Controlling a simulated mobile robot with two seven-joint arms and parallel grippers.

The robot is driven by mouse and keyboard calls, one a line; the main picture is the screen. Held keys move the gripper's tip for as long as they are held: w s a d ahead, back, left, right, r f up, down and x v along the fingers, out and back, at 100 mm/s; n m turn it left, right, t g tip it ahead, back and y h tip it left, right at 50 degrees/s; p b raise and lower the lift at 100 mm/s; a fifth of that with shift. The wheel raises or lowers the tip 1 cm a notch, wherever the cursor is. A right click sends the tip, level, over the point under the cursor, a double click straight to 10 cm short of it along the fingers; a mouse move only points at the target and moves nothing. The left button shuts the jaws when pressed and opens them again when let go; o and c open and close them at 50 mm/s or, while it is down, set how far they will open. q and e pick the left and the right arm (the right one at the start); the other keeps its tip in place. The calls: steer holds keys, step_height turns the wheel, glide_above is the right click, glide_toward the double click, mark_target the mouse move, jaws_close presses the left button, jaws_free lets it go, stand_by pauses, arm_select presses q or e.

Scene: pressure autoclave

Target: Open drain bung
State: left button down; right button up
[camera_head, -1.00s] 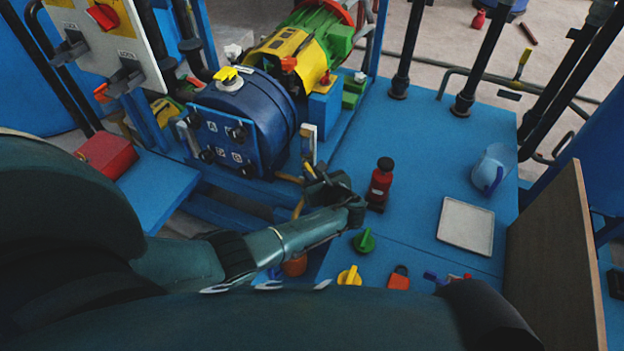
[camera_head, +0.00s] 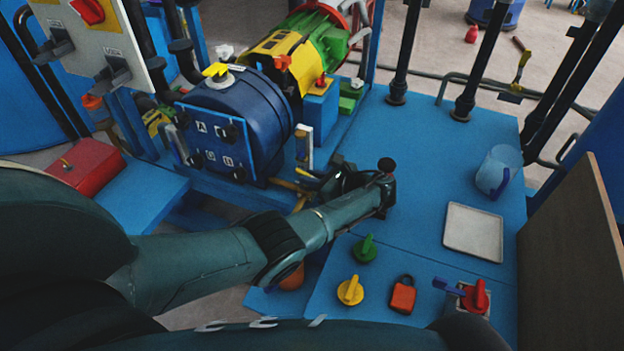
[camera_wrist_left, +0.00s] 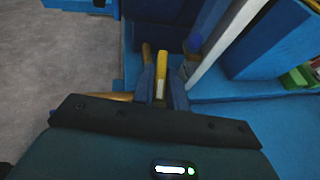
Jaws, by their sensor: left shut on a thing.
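The blue autoclave drum (camera_head: 235,115) with its square front plate lies left of the blue deck. My left gripper (camera_head: 318,178) is low at the drum's right front. In the left wrist view, its two fingers (camera_wrist_left: 162,92) are closed around a narrow yellow handle (camera_wrist_left: 161,66) that points away from the wrist. A yellow pipe (camera_head: 290,186) runs beside the gripper below the drum. I cannot tell a separate bung; the handle's base is hidden. My right gripper is not in view.
Green (camera_head: 366,248) and yellow (camera_head: 350,290) knobs, a red padlock (camera_head: 403,296) and a white tray (camera_head: 473,231) are on the deck (camera_head: 430,150). A red box (camera_head: 88,166) is at left.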

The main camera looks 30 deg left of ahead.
arm_select(q)
steer(key=c, duration=1.4)
jaws_free()
steer(key=v, duration=1.3)
steer(key=shift+p, duration=0.3)
